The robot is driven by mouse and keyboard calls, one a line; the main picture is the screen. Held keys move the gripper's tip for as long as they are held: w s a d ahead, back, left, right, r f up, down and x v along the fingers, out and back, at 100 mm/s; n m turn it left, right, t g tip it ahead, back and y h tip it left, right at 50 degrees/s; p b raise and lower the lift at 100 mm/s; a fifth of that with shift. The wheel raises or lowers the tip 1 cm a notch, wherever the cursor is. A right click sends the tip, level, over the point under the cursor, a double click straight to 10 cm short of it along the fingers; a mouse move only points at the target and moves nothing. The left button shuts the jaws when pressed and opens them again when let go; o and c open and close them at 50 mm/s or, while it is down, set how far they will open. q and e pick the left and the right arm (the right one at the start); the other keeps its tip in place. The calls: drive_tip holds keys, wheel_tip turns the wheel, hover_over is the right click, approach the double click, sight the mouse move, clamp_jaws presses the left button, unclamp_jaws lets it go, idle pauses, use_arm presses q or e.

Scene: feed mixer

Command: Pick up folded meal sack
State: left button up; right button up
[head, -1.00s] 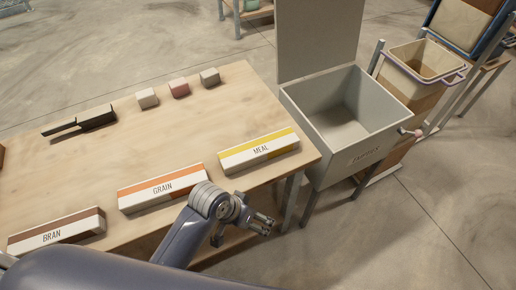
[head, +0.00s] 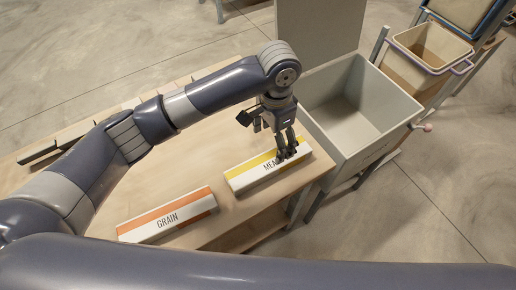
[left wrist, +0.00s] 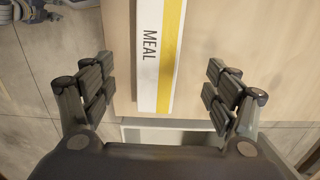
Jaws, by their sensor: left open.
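The folded meal sack (head: 245,180) is a flat white bar with a yellow stripe and the word MEAL. It lies on the wooden table's right part, near the mixer box. In the left wrist view the sack (left wrist: 149,70) runs between my open fingers, with space on both sides. My left gripper (head: 288,153) is over the sack's right end, fingers pointing down; it also shows in the left wrist view (left wrist: 157,93). It holds nothing. Whether the fingertips touch the table cannot be told. My right gripper is out of view.
The grain sack (head: 168,216), white with an orange stripe, lies left of the meal sack. The grey mixer box (head: 385,135) stands open at the table's right end, with its lid upright behind. A bin (head: 430,48) stands farther right. My arm covers much of the table.

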sight(269, 161)
use_arm(q)
drive_tip(key=shift+s+f, duration=0.2)
drive_tip(key=shift+f, duration=0.7)
drive_tip(key=f, duration=0.3)
drive_tip(key=shift+s+d+f+p, duration=0.15)
drive_tip(key=shift+s+f+p, duration=0.05)
drive_tip(key=shift+p, duration=0.2)
drive_tip(key=f, duration=0.3)
drive_tip(key=f+p, duration=0.1)
drive_tip(key=shift+a+f, duration=0.15)
drive_tip(key=shift+a, duration=0.25)
drive_tip(key=shift+f, duration=0.25)
drive_tip(key=shift+c, duration=1.1)
drive_tip(key=c, duration=0.9)
drive_tip(key=shift+c, duration=0.4)
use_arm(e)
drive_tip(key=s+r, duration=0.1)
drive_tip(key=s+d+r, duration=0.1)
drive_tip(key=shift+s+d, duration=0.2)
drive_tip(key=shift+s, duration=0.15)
